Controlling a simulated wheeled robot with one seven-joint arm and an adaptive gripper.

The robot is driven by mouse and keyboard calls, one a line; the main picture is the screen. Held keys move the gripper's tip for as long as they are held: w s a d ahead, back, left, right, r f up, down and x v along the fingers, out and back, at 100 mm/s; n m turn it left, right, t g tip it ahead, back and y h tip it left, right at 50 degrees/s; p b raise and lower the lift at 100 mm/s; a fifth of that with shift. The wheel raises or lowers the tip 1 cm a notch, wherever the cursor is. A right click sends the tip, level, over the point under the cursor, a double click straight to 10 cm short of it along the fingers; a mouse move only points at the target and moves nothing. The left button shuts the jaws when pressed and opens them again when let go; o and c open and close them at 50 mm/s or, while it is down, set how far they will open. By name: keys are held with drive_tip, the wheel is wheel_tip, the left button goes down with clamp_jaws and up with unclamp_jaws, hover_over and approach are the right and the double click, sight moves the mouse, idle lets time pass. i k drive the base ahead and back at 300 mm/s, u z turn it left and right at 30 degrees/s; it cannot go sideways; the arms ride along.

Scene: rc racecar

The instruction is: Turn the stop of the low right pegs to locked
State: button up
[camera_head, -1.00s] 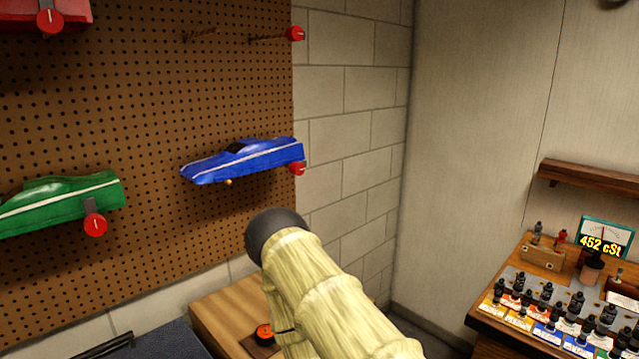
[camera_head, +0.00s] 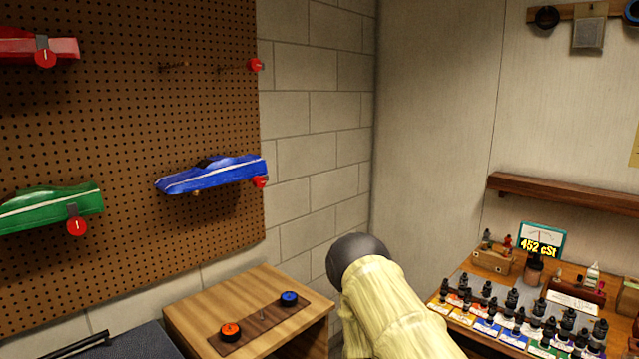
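A blue car body (camera_head: 212,175) with a white stripe rests on the low right pegs of the brown pegboard (camera_head: 120,130). The red round stop (camera_head: 260,182) of these pegs shows at the car's right end, seen nearly edge-on. Its pointer mark cannot be made out. A peg tip (camera_head: 196,193) pokes out under the car. My arm, in a pale yellow sleeve with a dark rounded joint, is at the lower middle right, apart from the pegboard in the picture. My gripper's fingers are not visible.
A green car (camera_head: 50,208) and a red car (camera_head: 30,47) hang at left with red stops. The upper right pegs (camera_head: 232,69) are empty. A wooden cabinet (camera_head: 240,285) stands below the board. A bench with several small bottles (camera_head: 515,325) is at right.

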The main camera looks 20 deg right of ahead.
sight(258, 182)
drive_tip(key=z, duration=0.25)
drive_tip(key=i, duration=1)
